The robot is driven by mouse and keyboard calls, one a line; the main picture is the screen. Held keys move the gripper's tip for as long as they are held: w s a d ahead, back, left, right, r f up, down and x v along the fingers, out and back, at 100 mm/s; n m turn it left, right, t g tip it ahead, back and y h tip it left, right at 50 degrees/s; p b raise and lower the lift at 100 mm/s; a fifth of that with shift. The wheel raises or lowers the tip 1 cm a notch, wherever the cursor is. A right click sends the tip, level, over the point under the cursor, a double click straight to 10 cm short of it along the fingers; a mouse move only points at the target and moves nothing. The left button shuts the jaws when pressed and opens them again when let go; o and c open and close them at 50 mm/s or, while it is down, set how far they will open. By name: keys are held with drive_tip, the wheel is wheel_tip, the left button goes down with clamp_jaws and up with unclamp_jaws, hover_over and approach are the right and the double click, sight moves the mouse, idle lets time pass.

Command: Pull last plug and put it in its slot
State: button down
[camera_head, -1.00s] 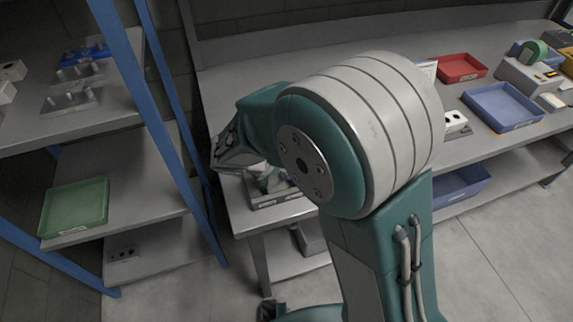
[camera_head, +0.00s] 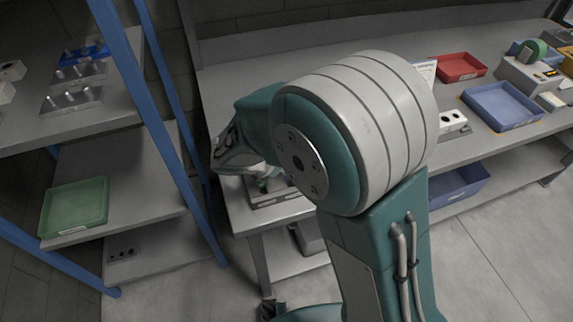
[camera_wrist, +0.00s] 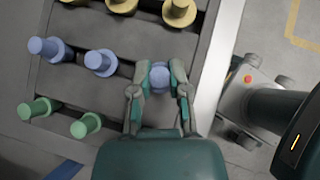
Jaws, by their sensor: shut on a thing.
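My gripper (camera_wrist: 162,70) is shut on a blue plug (camera_wrist: 160,80), which lines up with the right end of the blue row on a grey rack (camera_wrist: 145,35). I cannot tell how deep this plug sits. Two other blue plugs, a left one (camera_wrist: 43,47) and a middle one (camera_wrist: 100,62), stand in the same row. Two green plugs (camera_wrist: 87,126) stand in the row below; my gripper body hides the right end of that row. Yellow plugs (camera_wrist: 178,12) stand above. In the head view my gripper (camera_head: 222,155) is over the bench's left end, and my arm partly hides the rack (camera_head: 275,200).
A blue-framed shelf on the left holds pegged blocks (camera_head: 72,100) and a green tray (camera_head: 74,207). Along the bench are a white two-hole block (camera_head: 452,122), a red tray (camera_head: 462,67) and a blue tray (camera_head: 502,106). My leg shows at right in the wrist view.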

drive_tip(key=shift+f, duration=0.65)
idle(0.3)
drive_tip(key=c, duration=0.5)
unclamp_jaws()
drive_tip(key=shift+c, duration=0.2)
drive_tip(key=v, duration=1.2)
drive_tip(key=s+d+r+m+y, duration=0.3)
drive_tip(key=s+d+r+m, duration=0.2)
drive_tip(key=d+m, duration=0.5)
drive_tip(key=s+d+r+m+y, duration=0.4)
drive_tip(key=s+d+m, duration=0.5)
drive_tip(key=m, duration=0.5)
drive_tip(key=shift+d+r+m+t, duration=0.3)
drive_tip(key=shift+d+r+t, duration=0.1)
